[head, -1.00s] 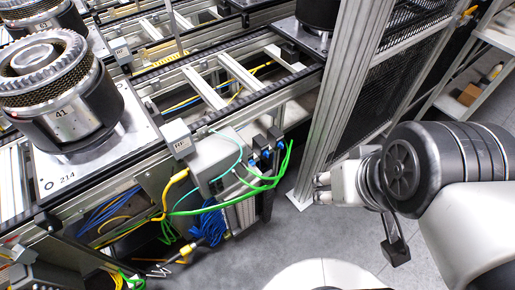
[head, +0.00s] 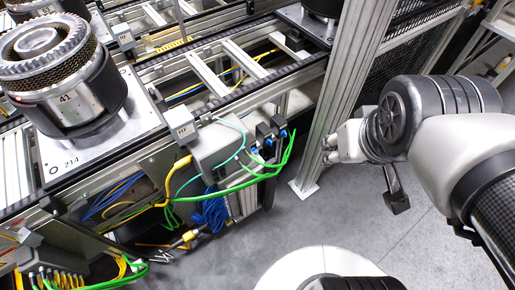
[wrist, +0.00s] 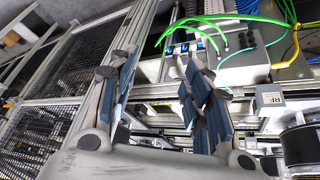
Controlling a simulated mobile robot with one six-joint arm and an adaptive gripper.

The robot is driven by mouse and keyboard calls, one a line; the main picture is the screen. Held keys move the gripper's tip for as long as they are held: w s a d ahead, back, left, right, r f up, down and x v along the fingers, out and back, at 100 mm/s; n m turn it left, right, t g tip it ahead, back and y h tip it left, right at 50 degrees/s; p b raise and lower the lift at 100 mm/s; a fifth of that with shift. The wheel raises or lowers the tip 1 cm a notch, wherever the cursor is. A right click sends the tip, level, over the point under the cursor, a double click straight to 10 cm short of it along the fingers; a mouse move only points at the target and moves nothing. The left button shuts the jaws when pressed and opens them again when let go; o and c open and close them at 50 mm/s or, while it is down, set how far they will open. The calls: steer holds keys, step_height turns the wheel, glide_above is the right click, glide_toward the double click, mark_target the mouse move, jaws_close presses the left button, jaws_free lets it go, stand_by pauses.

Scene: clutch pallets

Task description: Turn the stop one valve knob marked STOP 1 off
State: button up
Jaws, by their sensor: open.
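A row of small black valve blocks with blue parts (head: 270,136) sits on the conveyor's side, next to a grey box. They also show in the wrist view (wrist: 182,46), beyond the fingers. The marking STOP 1 is not readable, so I cannot tell which is the stop one knob. My gripper (head: 329,149) is to the right of these blocks in the head view, in front of the metal post and touching nothing I can see. In the wrist view its blue-padded fingers (wrist: 163,98) are spread apart with nothing between them.
A metal post (head: 345,90) with mesh fencing stands close by my gripper. Green hoses (head: 235,180) and blue cables (head: 212,213) hang by the grey box (head: 212,145). A pallet (head: 100,150) carries a clutch marked 41. The grey floor between is clear.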

steer(key=w+d+f+n+t, duration=0.1)
steer(key=w+d+f+n, duration=0.15)
steer(key=w, duration=0.75)
steer(key=w+d+f+n+t, duration=0.1)
steer(key=w+d+f, duration=0.3)
steer(key=w, duration=0.7)
steer(key=w+f+n+t, duration=0.2)
steer(key=w+f, duration=0.6)
steer(key=f, duration=0.1)
steer(key=n+t+y+b, duration=0.1)
steer(key=t+y, duration=0.4)
steer(key=y, duration=0.6)
glide_toward(256, 153)
steer(key=b+x, duration=0.4)
steer(key=x, duration=0.4)
steer(key=shift+w+a+f+b, duration=0.1)
steer(key=shift+f+b, duration=0.1)
steer(key=shift+b, duration=0.1)
